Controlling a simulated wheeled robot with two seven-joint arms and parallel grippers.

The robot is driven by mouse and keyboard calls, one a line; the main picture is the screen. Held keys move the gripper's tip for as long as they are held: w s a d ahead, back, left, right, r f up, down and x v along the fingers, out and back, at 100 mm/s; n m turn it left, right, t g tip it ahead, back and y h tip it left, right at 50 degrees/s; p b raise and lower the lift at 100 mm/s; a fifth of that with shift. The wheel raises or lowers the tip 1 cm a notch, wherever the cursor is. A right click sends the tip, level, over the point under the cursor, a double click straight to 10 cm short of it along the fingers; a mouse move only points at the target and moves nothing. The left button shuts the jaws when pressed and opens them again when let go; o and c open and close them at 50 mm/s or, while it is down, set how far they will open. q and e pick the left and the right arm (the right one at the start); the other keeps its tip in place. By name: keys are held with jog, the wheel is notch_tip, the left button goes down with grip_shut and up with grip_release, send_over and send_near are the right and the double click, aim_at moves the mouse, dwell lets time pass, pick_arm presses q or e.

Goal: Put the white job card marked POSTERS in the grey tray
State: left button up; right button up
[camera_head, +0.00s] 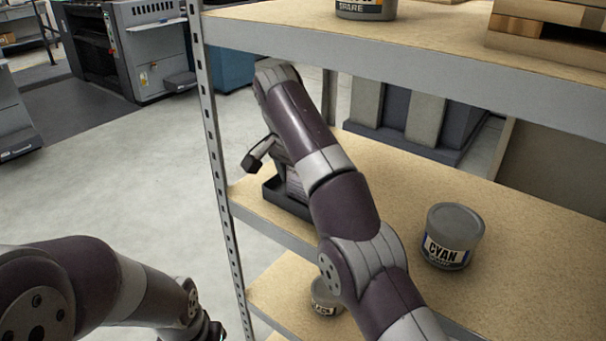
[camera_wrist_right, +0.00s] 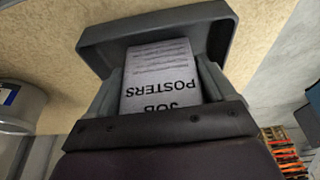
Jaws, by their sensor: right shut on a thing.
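The white job card (camera_wrist_right: 158,62) shows in the right wrist view with the words JOB and POSTERS upside down. My right gripper (camera_wrist_right: 162,92) is shut on it, one finger at each side. The grey tray (camera_wrist_right: 225,32) lies just beyond the fingertips, and the card's far end is within its rim. I cannot tell if the card touches the tray floor. My left gripper (camera_head: 208,331) is cut off at the bottom edge.
A grey CYAN tin (camera_head: 452,238) stands on the middle shelf (camera_head: 520,255), right of my right arm. Another tin (camera_head: 325,298) is on the lower shelf. A perforated upright (camera_head: 212,150) stands left of the tray. The upper shelf (camera_head: 430,55) overhangs behind, holding a tin and pallet.

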jog(key=shift+f, duration=0.2)
jog(key=o, duration=1)
jog(key=shift+r, duration=0.3)
jog(key=shift+s+r+p, duration=0.1)
jog(key=shift+r+p, duration=0.35)
jog(key=shift+r, duration=0.05)
jog(key=s, duration=0.1)
jog(key=a+b, duration=0.1)
jog(key=s+a+b, duration=0.1)
jog(key=shift+s+f, duration=0.25)
jog(key=shift+s, duration=0.05)
jog(key=s+a, duration=0.1)
jog(key=s, duration=0.1)
jog(key=s+a, duration=0.2)
jog(key=s, duration=0.1)
jog(key=s+a, duration=0.2)
jog(key=shift+s+a+r+b, duration=0.1)
jog(key=shift+s+r+b, duration=0.05)
jog(key=shift+r+b, duration=0.15)
